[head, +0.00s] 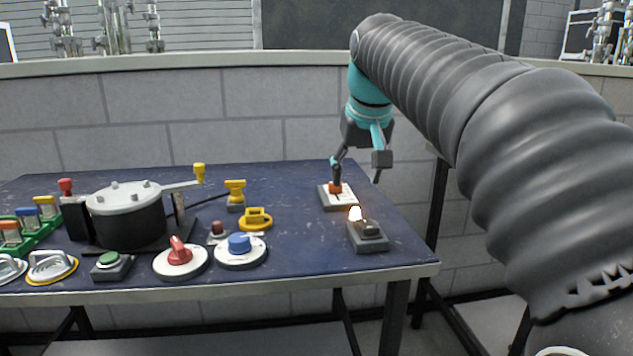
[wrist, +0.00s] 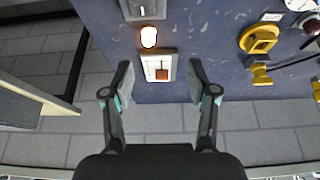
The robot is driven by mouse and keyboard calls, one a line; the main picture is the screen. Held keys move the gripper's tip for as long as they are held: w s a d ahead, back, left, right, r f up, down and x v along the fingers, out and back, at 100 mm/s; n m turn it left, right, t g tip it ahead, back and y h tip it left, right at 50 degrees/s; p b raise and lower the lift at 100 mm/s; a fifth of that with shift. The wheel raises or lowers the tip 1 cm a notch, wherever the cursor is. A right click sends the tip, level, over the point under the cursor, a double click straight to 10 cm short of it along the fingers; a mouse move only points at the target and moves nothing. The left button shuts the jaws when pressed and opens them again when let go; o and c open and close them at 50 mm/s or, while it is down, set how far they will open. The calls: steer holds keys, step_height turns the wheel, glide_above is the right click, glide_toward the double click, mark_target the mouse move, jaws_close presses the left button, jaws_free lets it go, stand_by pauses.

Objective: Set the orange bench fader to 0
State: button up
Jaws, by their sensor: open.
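The bench fader is a small white panel (head: 347,199) on a grey base near the table's right end, with an orange-red knob (head: 335,187) at its far end. In the wrist view the panel (wrist: 150,63) lies between my fingers, and the knob (wrist: 162,75) is at the panel end nearer my wrist. My gripper (head: 357,174) is open, pointing down over the fader; it also shows in the wrist view (wrist: 159,68). One finger stands on each side of the panel, apart from the knob. Scale numbers are too small to read.
A lit lamp (head: 355,213) and a grey switch box (head: 368,238) stand just in front of the fader. A yellow valve handle (head: 255,219), blue knob (head: 239,243), red knob (head: 179,253) and black pot (head: 125,219) are to the left. The table's right edge is close.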

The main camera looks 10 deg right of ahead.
glide_toward(335, 188)
steer(key=v, duration=0.5)
steer(key=w, duration=0.1)
steer(key=b+x, duration=0.4)
steer(key=x, duration=0.9)
steer(key=shift+d+f, duration=0.15)
jaws_close()
